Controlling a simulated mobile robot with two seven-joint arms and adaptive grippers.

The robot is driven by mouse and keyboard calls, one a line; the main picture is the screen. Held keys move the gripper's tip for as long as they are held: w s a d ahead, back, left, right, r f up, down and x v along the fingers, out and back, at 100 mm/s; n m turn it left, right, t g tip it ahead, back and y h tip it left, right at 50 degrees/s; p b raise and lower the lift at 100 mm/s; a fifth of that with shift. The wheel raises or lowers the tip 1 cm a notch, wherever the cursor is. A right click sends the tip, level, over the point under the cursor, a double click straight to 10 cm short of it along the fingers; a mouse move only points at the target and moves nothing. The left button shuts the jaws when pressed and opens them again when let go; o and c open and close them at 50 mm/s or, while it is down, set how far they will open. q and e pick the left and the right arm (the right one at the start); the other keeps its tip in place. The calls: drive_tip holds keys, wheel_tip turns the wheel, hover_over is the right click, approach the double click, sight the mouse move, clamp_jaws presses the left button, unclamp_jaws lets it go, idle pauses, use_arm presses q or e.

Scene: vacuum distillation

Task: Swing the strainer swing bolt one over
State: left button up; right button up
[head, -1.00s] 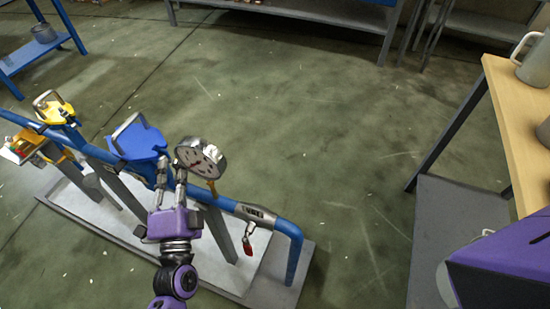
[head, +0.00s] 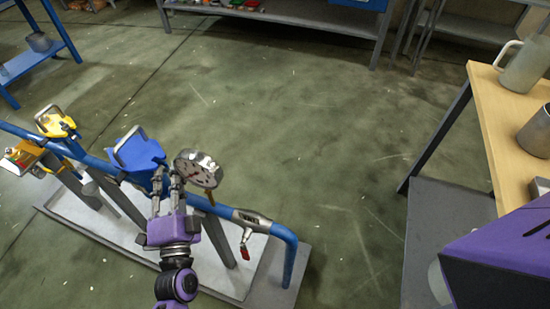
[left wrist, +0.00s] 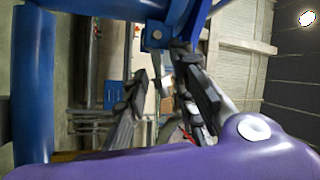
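The blue strainer (head: 142,153), with a grey bail-like handle on top, sits in the blue pipe run (head: 278,232). My left gripper (head: 167,178) is at the strainer's near right side, between it and the round dial gauge (head: 198,168). Its two fingers are apart. In the left wrist view the fingers (left wrist: 165,95) point up towards a blue flanged part (left wrist: 157,37), with a dark metal piece near the right fingertip. I cannot tell whether that piece is the swing bolt, or whether a finger touches it. My right gripper is out of view.
Yellow-topped fittings (head: 55,121) stand at the pipe's left end. A valve with a red tag (head: 245,252) hangs right of the gauge. A wooden bench (head: 490,110) with mugs is at the right. The floor between is clear.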

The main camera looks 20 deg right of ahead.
use_arm(q)
drive_tip(key=v, duration=1.2)
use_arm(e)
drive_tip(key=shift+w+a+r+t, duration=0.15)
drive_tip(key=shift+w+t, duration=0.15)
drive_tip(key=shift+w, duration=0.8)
use_arm(q)
drive_tip(key=shift+o, duration=0.2)
drive_tip(key=shift+d, duration=0.1)
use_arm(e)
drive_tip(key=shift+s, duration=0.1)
